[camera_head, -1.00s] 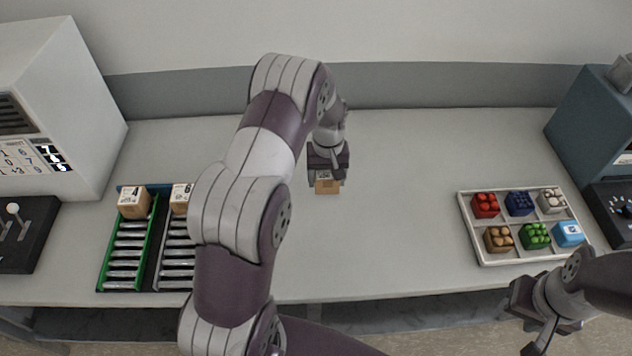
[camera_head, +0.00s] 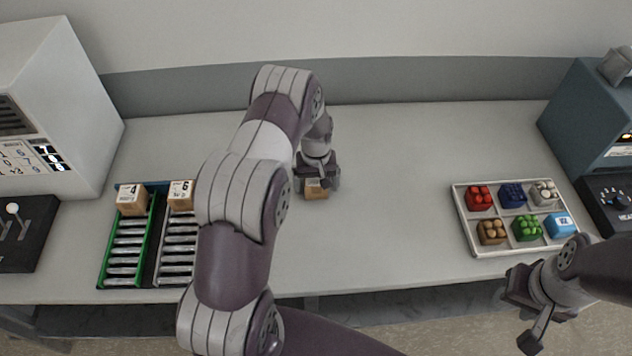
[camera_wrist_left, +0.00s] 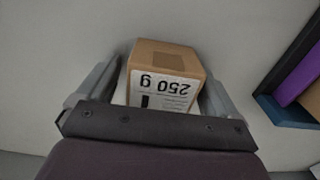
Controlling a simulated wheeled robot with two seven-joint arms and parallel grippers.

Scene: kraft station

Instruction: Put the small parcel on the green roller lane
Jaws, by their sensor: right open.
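The small parcel is a brown cardboard box (camera_head: 316,190). In the left wrist view the parcel (camera_wrist_left: 165,75) has a white label reading "250 g", upside down. My left gripper (camera_head: 318,180) points down at it, with one finger on each side, shut on it. I cannot tell how far it is off the table. The green roller lane (camera_head: 127,240) is at the left of the table, with a larger parcel (camera_head: 131,200) at its far end. My right gripper (camera_head: 523,312) is open and empty, low at the right, in front of the table edge.
Beside the green lane is another roller lane (camera_head: 178,250) with a parcel (camera_head: 181,195) at its far end; my left arm hides what lies right of it. A tray (camera_head: 463,215) of coloured blocks is at the right.

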